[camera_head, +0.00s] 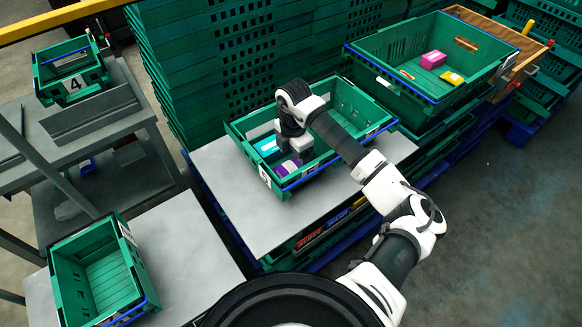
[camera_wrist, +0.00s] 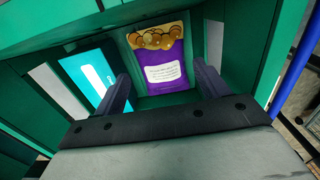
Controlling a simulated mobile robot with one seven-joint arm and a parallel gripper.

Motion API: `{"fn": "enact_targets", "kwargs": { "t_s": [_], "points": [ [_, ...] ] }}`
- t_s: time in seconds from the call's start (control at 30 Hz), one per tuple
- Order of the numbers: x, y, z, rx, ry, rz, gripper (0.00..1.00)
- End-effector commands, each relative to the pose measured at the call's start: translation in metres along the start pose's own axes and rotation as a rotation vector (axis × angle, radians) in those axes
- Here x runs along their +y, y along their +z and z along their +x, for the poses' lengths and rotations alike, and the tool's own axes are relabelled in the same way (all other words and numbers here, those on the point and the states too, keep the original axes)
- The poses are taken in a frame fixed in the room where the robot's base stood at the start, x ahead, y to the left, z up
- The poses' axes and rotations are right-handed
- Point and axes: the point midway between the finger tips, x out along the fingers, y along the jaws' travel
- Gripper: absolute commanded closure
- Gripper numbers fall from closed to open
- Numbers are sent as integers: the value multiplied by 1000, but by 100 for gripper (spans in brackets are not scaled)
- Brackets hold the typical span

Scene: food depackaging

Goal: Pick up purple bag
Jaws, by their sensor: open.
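The purple bag (camera_head: 288,168) lies in the green crate (camera_head: 355,149) on the grey table, near the crate's front wall. In the wrist view the purple bag (camera_wrist: 162,72) shows its white label and a picture of round golden food at its far end. My gripper (camera_wrist: 160,92) is open, with one finger to each side of the bag in the picture. I cannot tell how far above the bag the fingertips are. In the head view my gripper (camera_head: 291,155) reaches down into the crate and hides part of the bag.
A light-blue package (camera_wrist: 90,76) lies left of the bag in the same crate, whose walls are close around. Another green crate (camera_head: 372,68) at the right holds a pink box (camera_head: 433,60) and a yellow packet (camera_head: 452,78). An empty green crate (camera_head: 72,262) stands at lower left.

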Motion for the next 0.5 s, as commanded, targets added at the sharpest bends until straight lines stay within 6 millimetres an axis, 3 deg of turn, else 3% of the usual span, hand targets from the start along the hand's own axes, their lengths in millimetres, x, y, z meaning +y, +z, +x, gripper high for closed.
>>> {"fn": "enact_targets", "kwargs": {
  "t_s": [0.23, 0.5],
  "points": [
    [-2, -1, 33, 3, -1, 0, 26],
    [-2, -1, 39, 2, 1, -1, 26]
  ]
}}
